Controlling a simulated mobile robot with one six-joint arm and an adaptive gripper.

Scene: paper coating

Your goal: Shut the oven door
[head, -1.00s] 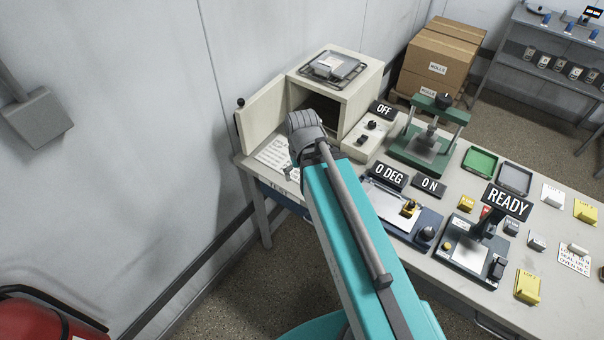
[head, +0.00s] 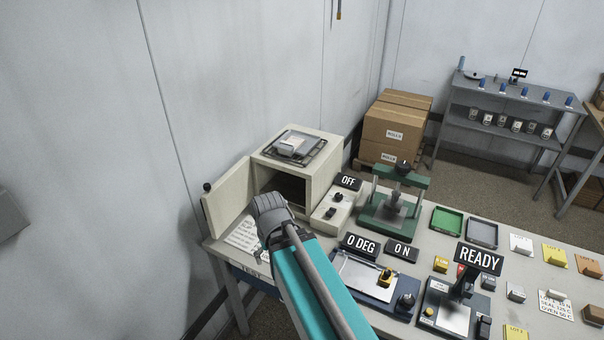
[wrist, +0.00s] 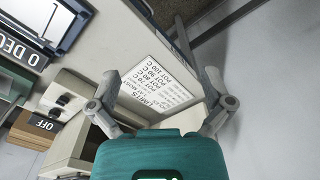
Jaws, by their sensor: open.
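The oven (head: 318,178) is a cream box on the left end of the bench. Its door (head: 228,198) stands wide open to the left, with a dark knob at its free edge. The dark cavity shows, partly covered by my arm. In the head view my wrist is in front of the oven opening, right of the door, and hides my fingers. In the wrist view my gripper (wrist: 162,80) is open and empty, its fingers spread over a printed limits sheet (wrist: 150,88) on the bench.
A tray with a packet (head: 293,146) sits on top of the oven. A control box with an OFF sign (head: 348,181) stands right of the oven, then a green press (head: 395,205). The wall (head: 170,150) is close behind the door.

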